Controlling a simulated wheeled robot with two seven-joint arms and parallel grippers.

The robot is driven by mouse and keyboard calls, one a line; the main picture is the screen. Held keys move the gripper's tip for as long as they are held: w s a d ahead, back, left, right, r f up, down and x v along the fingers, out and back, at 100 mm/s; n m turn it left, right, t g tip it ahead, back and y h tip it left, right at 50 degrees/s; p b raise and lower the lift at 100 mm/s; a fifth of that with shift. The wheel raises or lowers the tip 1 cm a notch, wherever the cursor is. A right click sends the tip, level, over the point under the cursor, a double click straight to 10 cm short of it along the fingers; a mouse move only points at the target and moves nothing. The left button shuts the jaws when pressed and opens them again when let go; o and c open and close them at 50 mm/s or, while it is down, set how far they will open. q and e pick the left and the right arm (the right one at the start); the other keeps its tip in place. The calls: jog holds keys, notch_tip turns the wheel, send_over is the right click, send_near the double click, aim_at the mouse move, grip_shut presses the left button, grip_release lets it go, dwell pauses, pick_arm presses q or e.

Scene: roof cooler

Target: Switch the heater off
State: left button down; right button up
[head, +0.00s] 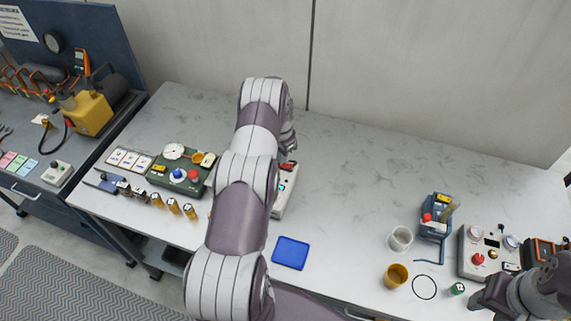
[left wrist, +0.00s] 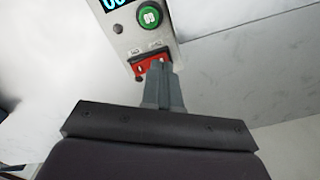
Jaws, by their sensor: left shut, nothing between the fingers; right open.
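A narrow light-grey box, apparently the heater, stands on the bench (head: 280,204), partly hidden behind my left arm. In the left wrist view its panel (left wrist: 130,35) shows a lit display, a round green button (left wrist: 149,15) and a red rocker switch (left wrist: 138,65) with small labels above it. The red switch also shows in the head view (head: 289,166). My left gripper (left wrist: 159,68) is shut and empty, its fingertips at the right part of the red switch, covering some of it; contact is unclear. My right gripper (head: 488,297) is open at the lower right, away from the heater.
A green device (head: 165,185) with knobs stands left of my left arm, with several small bottles (head: 173,206) in front. A blue tray (head: 291,253) lies near the front edge. Cups (head: 396,276) and another control box (head: 470,262) stand at the right. The bench's back middle is clear.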

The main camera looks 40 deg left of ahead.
pick_arm(q)
jog(key=shift+r+p, duration=1.15)
jog(key=shift+r, duration=1.7)
